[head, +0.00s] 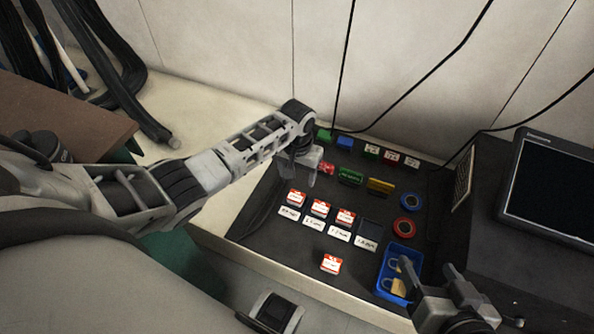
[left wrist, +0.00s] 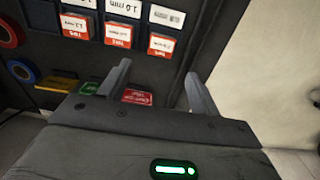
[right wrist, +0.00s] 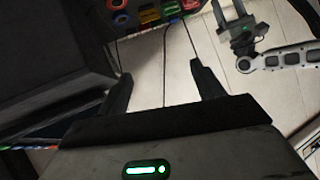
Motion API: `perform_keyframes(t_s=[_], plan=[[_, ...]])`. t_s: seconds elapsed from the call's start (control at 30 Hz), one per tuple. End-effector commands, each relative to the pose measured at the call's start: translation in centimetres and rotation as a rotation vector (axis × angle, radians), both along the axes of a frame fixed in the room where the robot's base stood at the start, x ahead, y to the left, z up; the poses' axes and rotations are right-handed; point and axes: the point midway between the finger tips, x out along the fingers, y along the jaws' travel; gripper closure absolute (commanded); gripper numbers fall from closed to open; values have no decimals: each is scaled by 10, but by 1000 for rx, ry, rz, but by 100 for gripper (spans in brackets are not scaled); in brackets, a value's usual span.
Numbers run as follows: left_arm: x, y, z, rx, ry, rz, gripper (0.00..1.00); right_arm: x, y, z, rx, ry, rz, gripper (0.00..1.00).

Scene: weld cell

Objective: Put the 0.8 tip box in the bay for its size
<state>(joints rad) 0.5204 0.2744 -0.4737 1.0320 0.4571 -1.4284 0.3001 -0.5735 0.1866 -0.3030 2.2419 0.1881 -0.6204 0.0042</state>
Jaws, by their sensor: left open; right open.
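A red-and-white tip box (head: 331,264) lies alone on the front of the dark tray (head: 268,225); its print is too small to read. Three similar boxes sit in a row behind white size labels: left (head: 296,198), middle (head: 320,207) and right (head: 345,216). The bay (head: 372,228) at the row's right end is empty, with a label (head: 365,243) before it. My left gripper (head: 298,178) is open and empty above the tray, behind the row; its fingers show in the left wrist view (left wrist: 155,76). My right gripper (head: 430,268) is open and empty, near the blue bin.
A red item (head: 327,168), a green block (head: 350,177) and a yellow block (head: 380,186) lie behind the row. Blue (head: 411,202) and red (head: 404,227) rolls lie at right. The blue bin (head: 385,283) holds yellowish pieces. A monitor (head: 552,185) stands at far right.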

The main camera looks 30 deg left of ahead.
Motion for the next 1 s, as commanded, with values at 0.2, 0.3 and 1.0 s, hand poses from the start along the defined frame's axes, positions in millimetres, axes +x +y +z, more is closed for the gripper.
perform_keyframes(t_s=[0.2, 0.3, 1.0], plan=[[0, 0, 26, 1, 1, 0, 37, -5, -8, -2, -39, 92, -12, 33], [0, -1, 28, -2, -4, -4, 37, -6, -9, -6, -46, 110, -13, 33], [-130, -140, 122, -329, -788, -282, 37, -6, -9, -8, -48, 116, -13, 33]])
